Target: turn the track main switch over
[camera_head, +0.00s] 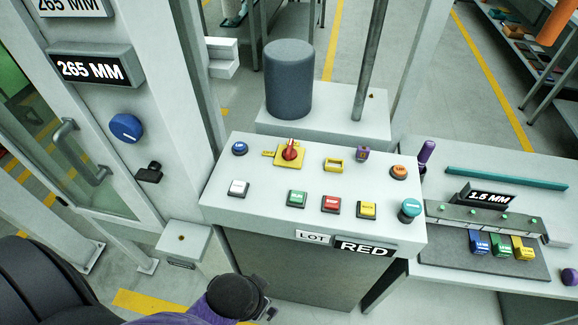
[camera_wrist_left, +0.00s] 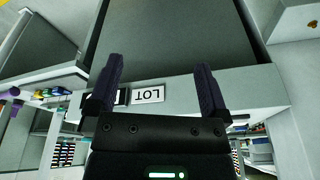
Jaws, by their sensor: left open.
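The rotary switch, a red knob (camera_head: 290,153) on a yellow plate, sits on the back left part of the light grey console top (camera_head: 260,180). A small yellow tag lies at the plate's left side. The knob's exact pointing is too small to read surely. My left gripper (camera_head: 258,300) is low in front of the console, well below and apart from the switch. In the left wrist view my left gripper (camera_wrist_left: 159,68) is open and empty, with the LOT plate (camera_wrist_left: 149,94) upside down beyond its fingers. The switch is hidden there. My right gripper is not in view.
Several coloured buttons surround the switch, including a blue one (camera_head: 239,148) and a yellow frame (camera_head: 333,165). A dark cylinder (camera_head: 288,80) and a pole (camera_head: 370,60) stand behind the console. A door frame with a blue knob (camera_head: 126,128) is left; a bench (camera_head: 500,265) is right.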

